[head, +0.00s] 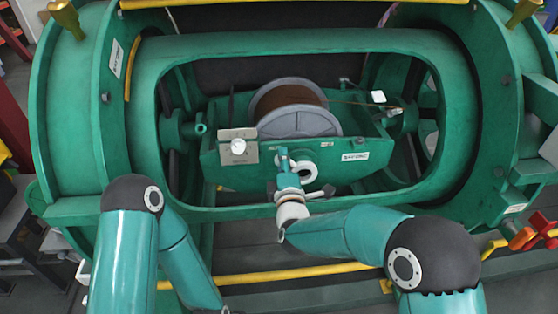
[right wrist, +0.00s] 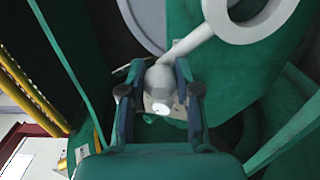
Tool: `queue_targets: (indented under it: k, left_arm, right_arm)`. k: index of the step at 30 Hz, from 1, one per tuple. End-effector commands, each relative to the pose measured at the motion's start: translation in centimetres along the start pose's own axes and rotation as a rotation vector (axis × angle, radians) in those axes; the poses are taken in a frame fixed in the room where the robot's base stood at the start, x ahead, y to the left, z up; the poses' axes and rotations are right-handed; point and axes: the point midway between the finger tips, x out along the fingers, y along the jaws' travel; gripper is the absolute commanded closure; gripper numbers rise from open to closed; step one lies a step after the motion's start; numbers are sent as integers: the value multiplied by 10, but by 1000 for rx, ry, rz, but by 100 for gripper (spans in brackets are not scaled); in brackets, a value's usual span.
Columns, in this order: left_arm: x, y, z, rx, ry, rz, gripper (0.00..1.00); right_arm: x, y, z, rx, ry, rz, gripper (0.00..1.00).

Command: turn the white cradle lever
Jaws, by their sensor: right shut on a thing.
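The white cradle lever (head: 309,172) is on the front face of the green cradle (head: 345,155), inside the machine's window. In the right wrist view the lever (right wrist: 187,42) runs from a ring-shaped hub at the upper right down to a rounded end. My right gripper (head: 283,160) is at the lever's left side. In the right wrist view its fingers (right wrist: 160,92) stand on both sides of the rounded end and are shut on it. The gripper hides part of the lever in the head view. My left arm bends down at the left; its gripper is out of the picture.
A grey-flanged spool (head: 297,122) sits in the cradle behind the lever. A beige plate with a white knob (head: 238,147) is left of the lever. The green window frame (head: 300,208) surrounds the cradle. A yellow rail (head: 290,273) crosses below.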

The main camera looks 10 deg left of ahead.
Motion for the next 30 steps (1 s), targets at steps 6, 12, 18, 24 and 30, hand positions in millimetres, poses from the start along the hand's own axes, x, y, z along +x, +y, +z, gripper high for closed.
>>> queue_targets:
  k: [6,12,18,24,30]
  left_arm:
    - [1,0,0,0,0,0,33]
    - [1,0,0,0,0,0,33]
    - [1,0,0,0,0,0,33]
    - [1,0,0,0,0,0,33]
    - [1,0,0,0,0,0,33]
  right_arm:
    - [0,0,3,-29,-8,3,100]
    - [-1,-2,3,-33,-8,0,100]
    - [-1,-3,3,-32,-7,-2,56]
    - [-1,-2,5,-30,-12,-2,42]
    - [-2,-2,6,-28,-15,-2,42]
